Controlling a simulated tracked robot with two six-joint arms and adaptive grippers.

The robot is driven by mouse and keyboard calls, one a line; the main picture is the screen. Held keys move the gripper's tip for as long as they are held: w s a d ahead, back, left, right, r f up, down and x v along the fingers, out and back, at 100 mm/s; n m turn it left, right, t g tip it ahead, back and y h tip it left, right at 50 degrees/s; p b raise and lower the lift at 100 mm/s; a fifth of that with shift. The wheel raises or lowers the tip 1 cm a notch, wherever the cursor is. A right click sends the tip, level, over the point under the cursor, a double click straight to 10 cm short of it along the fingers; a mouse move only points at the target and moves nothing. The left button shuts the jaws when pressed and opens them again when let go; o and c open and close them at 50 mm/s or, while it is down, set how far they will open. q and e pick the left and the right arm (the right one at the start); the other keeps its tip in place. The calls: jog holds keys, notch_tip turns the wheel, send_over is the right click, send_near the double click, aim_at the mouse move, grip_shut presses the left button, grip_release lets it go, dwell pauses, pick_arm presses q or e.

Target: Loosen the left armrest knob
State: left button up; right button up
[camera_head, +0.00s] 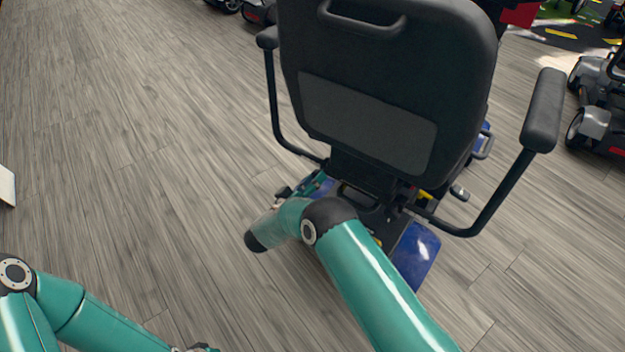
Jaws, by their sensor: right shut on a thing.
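The scooter's black seat (400,65) shows from behind, with its left armrest (273,95) at the picture's left. My right arm reaches in from the bottom and bends below the seat back. My right gripper (284,192) shows only as a small dark shape below the left armrest bar, partly behind my wrist. It is shut at the place of the left armrest knob, which I cannot make out apart from the gripper. My left arm is at the lower left, and its fingers are out of the picture.
The right armrest (543,110) stands out to the right of the seat. The blue rear body (416,252) is below the seat. Other scooters (603,105) stand at the right and top edges.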

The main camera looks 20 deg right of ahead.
jog(key=n, duration=0.6)
jog(key=n+p, duration=0.1)
jog(key=n, duration=0.4)
jog(key=shift+f+n, duration=0.2)
jog(key=shift+n, duration=0.2)
jog(key=shift+f, duration=0.1)
jog(key=o, duration=1.1)
jog(key=shift+o, duration=0.2)
jog(key=shift+a, duration=0.15)
